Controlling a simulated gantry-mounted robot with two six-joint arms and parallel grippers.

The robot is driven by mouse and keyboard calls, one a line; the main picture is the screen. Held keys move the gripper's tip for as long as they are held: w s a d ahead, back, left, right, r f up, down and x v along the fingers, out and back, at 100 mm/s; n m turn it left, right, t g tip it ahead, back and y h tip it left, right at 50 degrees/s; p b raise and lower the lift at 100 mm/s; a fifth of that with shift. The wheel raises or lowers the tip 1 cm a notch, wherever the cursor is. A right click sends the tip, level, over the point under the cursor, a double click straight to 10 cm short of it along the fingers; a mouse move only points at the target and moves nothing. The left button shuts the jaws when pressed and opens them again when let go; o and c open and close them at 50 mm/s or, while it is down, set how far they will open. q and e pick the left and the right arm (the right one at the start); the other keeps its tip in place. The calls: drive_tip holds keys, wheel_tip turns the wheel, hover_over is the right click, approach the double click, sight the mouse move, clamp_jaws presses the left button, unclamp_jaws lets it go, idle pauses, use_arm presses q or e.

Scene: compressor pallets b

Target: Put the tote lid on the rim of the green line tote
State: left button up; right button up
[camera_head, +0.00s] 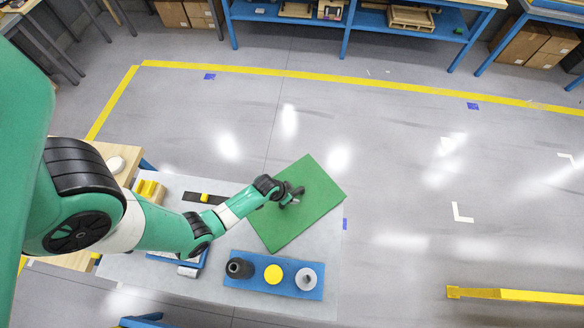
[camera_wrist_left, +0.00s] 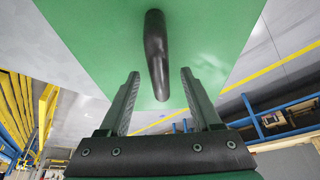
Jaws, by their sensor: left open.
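The green tote lid (camera_head: 308,219) is a flat square panel, turned at an angle near the right end of the grey table. A dark bar handle (camera_wrist_left: 155,50) stands out on its face in the left wrist view, where the lid (camera_wrist_left: 90,40) fills the upper middle. My left gripper (camera_head: 293,195) is over the middle of the lid. Its fingers are open, one on each side of the handle's line, with a gap visible on both sides. I cannot make out a separate green line tote; whether one is under the lid is hidden. My right gripper is out of view.
A blue tray (camera_head: 238,288) with a dark part, a yellow disc (camera_head: 273,273) and a grey part (camera_head: 306,279) lies just in front of the lid. Yellow blocks (camera_head: 150,190) and a dark strip (camera_head: 191,196) are to the left. Open floor lies beyond the table.

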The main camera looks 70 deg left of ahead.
use_arm(q)
clamp_jaws()
idle(0.3)
idle(1.1)
